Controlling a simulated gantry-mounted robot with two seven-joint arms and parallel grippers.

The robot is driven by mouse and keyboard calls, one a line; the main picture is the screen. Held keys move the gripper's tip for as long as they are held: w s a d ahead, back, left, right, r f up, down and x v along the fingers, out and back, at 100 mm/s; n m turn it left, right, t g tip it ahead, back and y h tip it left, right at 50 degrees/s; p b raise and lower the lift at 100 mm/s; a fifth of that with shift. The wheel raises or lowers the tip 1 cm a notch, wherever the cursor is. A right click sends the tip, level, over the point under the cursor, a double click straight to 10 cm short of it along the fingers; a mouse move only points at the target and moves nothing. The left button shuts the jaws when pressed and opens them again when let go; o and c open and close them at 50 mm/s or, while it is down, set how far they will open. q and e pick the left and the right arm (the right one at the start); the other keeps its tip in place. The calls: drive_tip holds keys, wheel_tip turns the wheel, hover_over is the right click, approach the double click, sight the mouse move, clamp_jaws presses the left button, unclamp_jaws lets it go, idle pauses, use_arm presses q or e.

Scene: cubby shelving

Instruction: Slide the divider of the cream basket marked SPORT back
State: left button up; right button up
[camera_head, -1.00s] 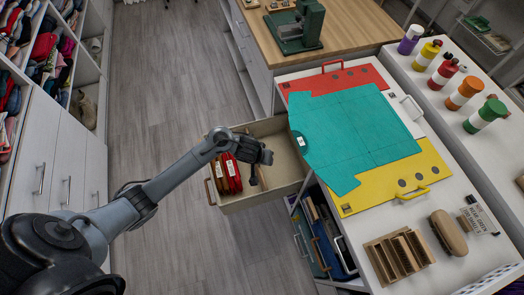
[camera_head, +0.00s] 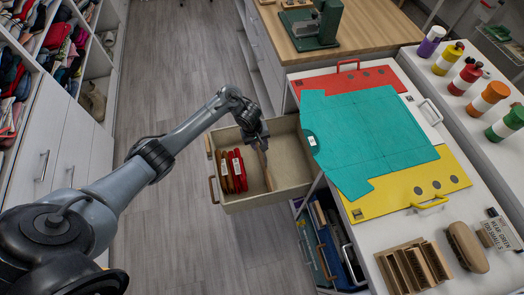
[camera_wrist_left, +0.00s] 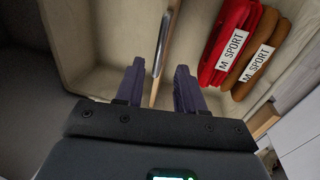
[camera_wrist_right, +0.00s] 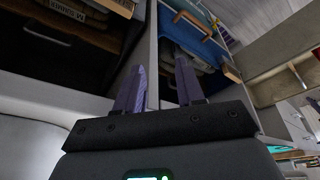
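The cream basket (camera_head: 262,201) is pulled out like a drawer at the side of the counter. Its thin wood-edged divider (camera_head: 269,180) stands across the inside, and it also shows in the left wrist view (camera_wrist_left: 163,45). Left of the divider, in the head view, are red folded garments (camera_head: 236,172) and brown ones (camera_head: 223,174), with tags reading M SPORT in the left wrist view. My left gripper (camera_wrist_left: 158,80) points down into the basket; its fingers are apart on either side of the divider, with a gap visible. My right gripper (camera_wrist_right: 160,85) is open and empty, outside the head view.
A teal cloth (camera_head: 365,140) lies over red and yellow boards on the counter. Below are drawers with a blue-fronted bin (camera_head: 350,262). The grey floor left of the basket is clear.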

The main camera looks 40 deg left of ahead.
use_arm(q)
drive_tip(key=shift+w+d+f+b, duration=0.15)
drive_tip(key=shift+f+b, duration=0.2)
drive_tip(key=shift+f, duration=0.45)
drive_tip(key=shift+w+f+b, duration=0.15)
drive_tip(key=shift+f+b, duration=0.25)
drive_tip(key=shift+f, duration=0.35)
drive_tip(key=shift+w+d+f+b, duration=0.15)
drive_tip(key=shift+f+b, duration=0.2)
drive_tip(key=shift+f, duration=0.45)
clamp_jaws()
